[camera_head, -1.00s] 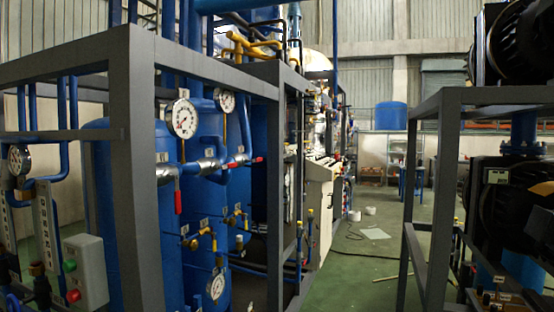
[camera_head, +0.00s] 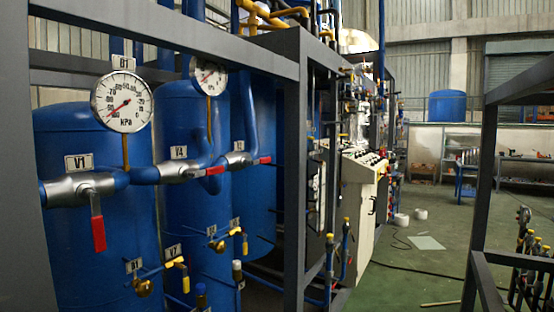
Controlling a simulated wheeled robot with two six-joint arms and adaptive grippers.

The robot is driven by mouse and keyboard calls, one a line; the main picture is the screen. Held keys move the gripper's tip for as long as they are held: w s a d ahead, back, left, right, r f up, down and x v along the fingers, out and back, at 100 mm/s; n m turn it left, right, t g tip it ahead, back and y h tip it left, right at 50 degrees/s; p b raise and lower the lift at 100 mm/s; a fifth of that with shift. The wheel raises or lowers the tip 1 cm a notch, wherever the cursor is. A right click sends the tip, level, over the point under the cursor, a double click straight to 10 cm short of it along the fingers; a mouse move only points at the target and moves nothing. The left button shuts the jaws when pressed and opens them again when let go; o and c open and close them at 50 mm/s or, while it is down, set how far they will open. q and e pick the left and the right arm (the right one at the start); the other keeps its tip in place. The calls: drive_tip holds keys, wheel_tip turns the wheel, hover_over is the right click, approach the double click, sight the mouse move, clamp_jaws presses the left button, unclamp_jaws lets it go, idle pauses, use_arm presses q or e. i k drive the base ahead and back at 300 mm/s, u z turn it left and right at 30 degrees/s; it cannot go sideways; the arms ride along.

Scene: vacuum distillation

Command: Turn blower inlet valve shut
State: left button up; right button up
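No label in view reads blower inlet, so I cannot tell which valve is that one. A silver valve (camera_head: 82,188) below the V1 tag is at the left, with its red handle (camera_head: 98,233) hanging straight down across the pipe. A second silver valve (camera_head: 185,167) by the V4 tag has its red handle (camera_head: 212,171) lying along the pipe. A third silver valve (camera_head: 238,159) further right also has its red handle (camera_head: 264,160) along its pipe. Neither of my grippers is in view.
A grey frame post (camera_head: 296,190) and its top beam stand before the blue tanks (camera_head: 85,138). A gauge (camera_head: 122,102) sits above the V1 valve. Small yellow-handled valves (camera_head: 180,265) are below. Another grey frame (camera_head: 484,200) stands right. Green floor (camera_head: 420,265) lies between, with a hose.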

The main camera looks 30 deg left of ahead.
sight(268, 159)
drive_tip(key=u, duration=0.3)
drive_tip(key=i, duration=0.95)
drive_tip(key=u, duration=1.45)
drive_tip(key=i, duration=0.7)
drive_tip(key=u, duration=0.7)
